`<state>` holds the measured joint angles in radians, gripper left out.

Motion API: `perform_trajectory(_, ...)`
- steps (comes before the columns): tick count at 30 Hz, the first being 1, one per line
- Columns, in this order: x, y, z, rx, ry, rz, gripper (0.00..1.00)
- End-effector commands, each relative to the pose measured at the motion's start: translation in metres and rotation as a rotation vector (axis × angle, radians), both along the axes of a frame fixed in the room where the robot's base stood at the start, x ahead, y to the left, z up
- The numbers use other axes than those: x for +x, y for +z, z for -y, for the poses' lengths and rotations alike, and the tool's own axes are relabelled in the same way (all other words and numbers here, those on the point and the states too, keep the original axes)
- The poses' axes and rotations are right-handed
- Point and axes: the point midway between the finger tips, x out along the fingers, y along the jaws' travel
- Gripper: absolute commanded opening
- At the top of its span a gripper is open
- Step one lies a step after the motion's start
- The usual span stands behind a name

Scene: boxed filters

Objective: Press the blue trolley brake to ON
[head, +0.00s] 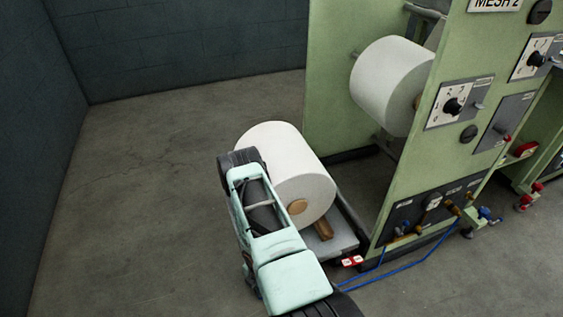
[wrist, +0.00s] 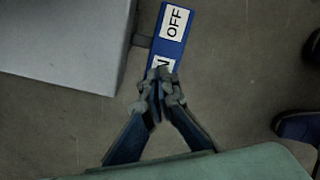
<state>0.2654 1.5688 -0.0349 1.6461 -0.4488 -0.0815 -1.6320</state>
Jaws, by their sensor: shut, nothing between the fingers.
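The blue brake (wrist: 171,38) is a bar beside the trolley in the wrist view. It has a white OFF label at its far end and a second white label, mostly covered, of which an N shows. My gripper (wrist: 160,82) is shut and empty, with its fingertips over that second label. I cannot tell whether the tips touch the bar. The grey trolley (wrist: 68,40) is at the upper left of the wrist view. In the head view the trolley (head: 338,245) shows under a white roll (head: 290,165); my arm hides the blue brake and my gripper there.
A red pedal with white labels (head: 352,260) is at the trolley's right corner. A green machine (head: 420,170) with another roll (head: 390,85) stands at the right, with blue hoses (head: 385,278) on the floor. The floor at the left is clear. Dark rounded objects (wrist: 297,126) show at the wrist view's right edge.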

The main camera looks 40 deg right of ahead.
Motion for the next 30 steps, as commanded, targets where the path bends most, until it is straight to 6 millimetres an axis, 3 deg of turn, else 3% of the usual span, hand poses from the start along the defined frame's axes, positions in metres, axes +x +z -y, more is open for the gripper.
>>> perform_trajectory(18, -0.001, -0.011, 0.001, -0.001, 0.0, -0.001, 0.0)
perform_trajectory(30, 0.0, 0.011, 0.001, -0.001, 0.001, 0.0, 0.0)
